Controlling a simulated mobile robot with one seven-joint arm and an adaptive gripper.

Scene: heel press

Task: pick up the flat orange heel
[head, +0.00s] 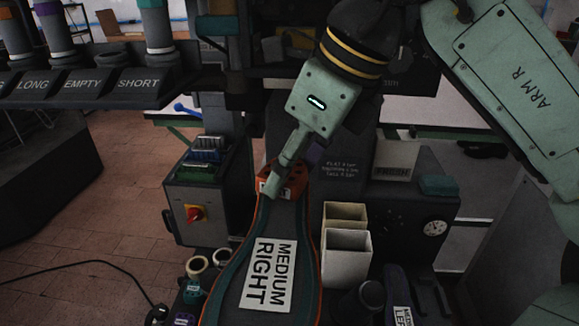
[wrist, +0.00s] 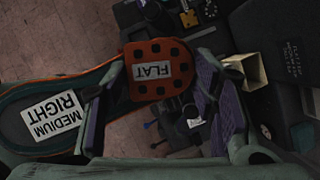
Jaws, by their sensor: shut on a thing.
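The flat orange heel (wrist: 150,88) has dark round holes and a white "FLAT" label. It sits between the two purple-padded fingers of my gripper (wrist: 158,100) in the wrist view. In the head view the heel (head: 296,181) shows as a small orange piece at the far end of the sole, partly hidden by my gripper (head: 290,178). My gripper is shut on it from both sides. A dark sole with teal and orange edging and a "MEDIUM RIGHT" label (head: 268,275) lies just beside the heel. I cannot tell whether heel and sole touch.
Two open cream bins (head: 346,253) stand right of the sole. A rack labelled LONG, EMPTY and SHORT (head: 85,85) is at the upper left. A gauge (head: 435,227) sits at the right.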

